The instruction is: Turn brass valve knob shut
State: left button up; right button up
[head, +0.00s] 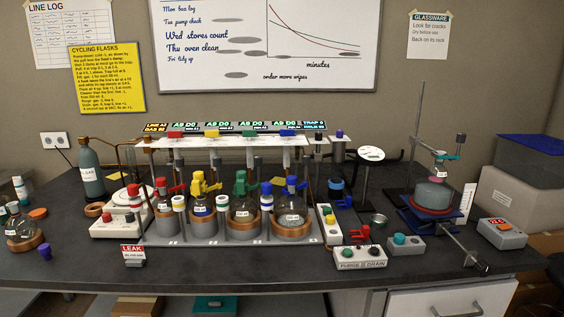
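I cannot clearly pick out a brass valve knob. A grey-green gas bottle (90,168) stands at the left of the bench, with a thin brass-coloured pipe running from its top toward the flask rack (230,142). Small coloured knobs sit along the top of the rack, among them a red one (175,134), a green one (242,133) and a blue one (290,132). Flasks with red, yellow, green and blue clips stand below in brown rings. Neither of my grippers is in view.
A purge and drain box (360,257) and a red LEAK sign (133,251) stand near the front edge. A stirrer (117,224) is left of the rack. A stand (415,140) with a vessel (433,193) is at the right.

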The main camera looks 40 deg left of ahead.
aim_at(147, 139)
jog(key=u, duration=2)
jog(key=j+z, duration=0.15)
jog(key=z, duration=0.25)
jog(key=j+z, duration=0.2)
jog(key=z, duration=0.2)
jog(key=j+z, duration=0.2)
jog(key=z, duration=0.15)
jog(key=j+z, duration=0.4)
jog(key=j, duration=0.4)
jog(key=k, duration=0.05)
